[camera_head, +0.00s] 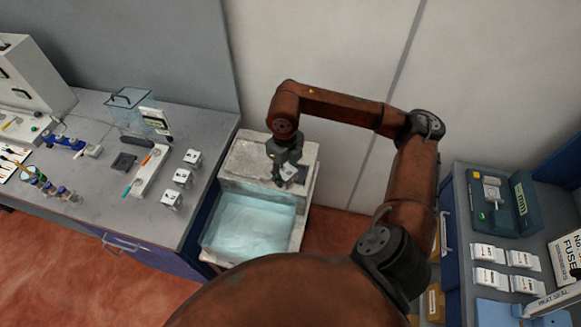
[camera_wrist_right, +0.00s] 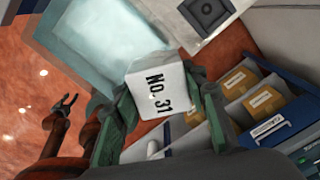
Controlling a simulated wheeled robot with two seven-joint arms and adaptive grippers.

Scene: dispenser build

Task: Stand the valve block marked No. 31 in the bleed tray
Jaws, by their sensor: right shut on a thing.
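My right gripper (camera_head: 288,176) is shut on a white valve block (camera_head: 292,174). In the right wrist view the block (camera_wrist_right: 158,88) shows the mark "No. 31" between the green fingers of the gripper (camera_wrist_right: 155,112). A tray with a pale blue, water-like inside (camera_head: 212,235) stands between the benches, and I take it for the bleed tray. The held block is over the pale ledge (camera_head: 252,155) behind it; I cannot tell if they touch. In the right wrist view the tray (camera_wrist_right: 95,35) lies beyond the block. My left gripper (camera_wrist_right: 65,103) shows small there, apparently open and empty.
The left bench (camera_head: 95,225) carries three white blocks (camera_head: 182,177), a clear box (camera_head: 137,112) and tools. The right bench (camera_head: 462,225) carries several white blocks (camera_head: 488,253) and a dark teal case (camera_head: 526,200). Cardboard boxes (camera_wrist_right: 264,101) lie in an open drawer.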

